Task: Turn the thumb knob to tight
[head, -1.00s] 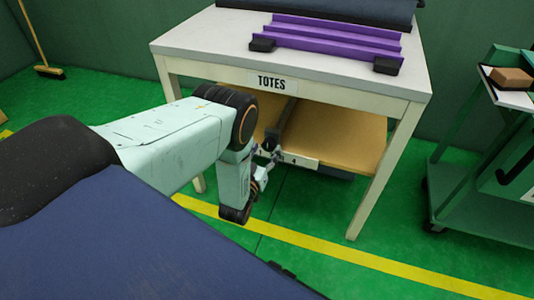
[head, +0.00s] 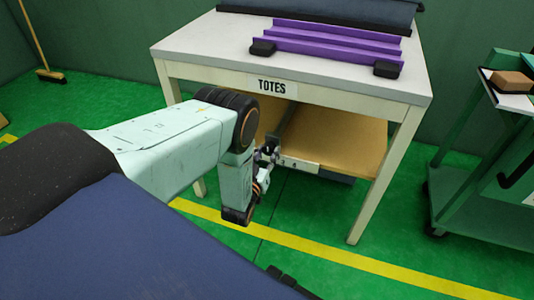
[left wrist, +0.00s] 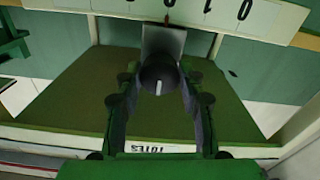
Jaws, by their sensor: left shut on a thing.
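The thumb knob (left wrist: 158,78) is dark and round, with a short white mark on its face that stands nearly upright in the left wrist view. It sits on a grey bracket (left wrist: 163,40) beside a white number plate (left wrist: 215,12). My left gripper (left wrist: 158,90) is shut on the knob, one finger on each side. In the head view, my left gripper (head: 264,154) is at the front of the table's lower shelf, and the knob is mostly hidden by it. The number plate (head: 299,165) shows to its right.
The table (head: 190,45) carries a TOTES label (head: 272,86) and a purple rail piece (head: 330,40) on top. Its wooden lower shelf (head: 340,140) looks bare. A green cart (head: 470,195) stands at the right. Green floor is open in front of the table.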

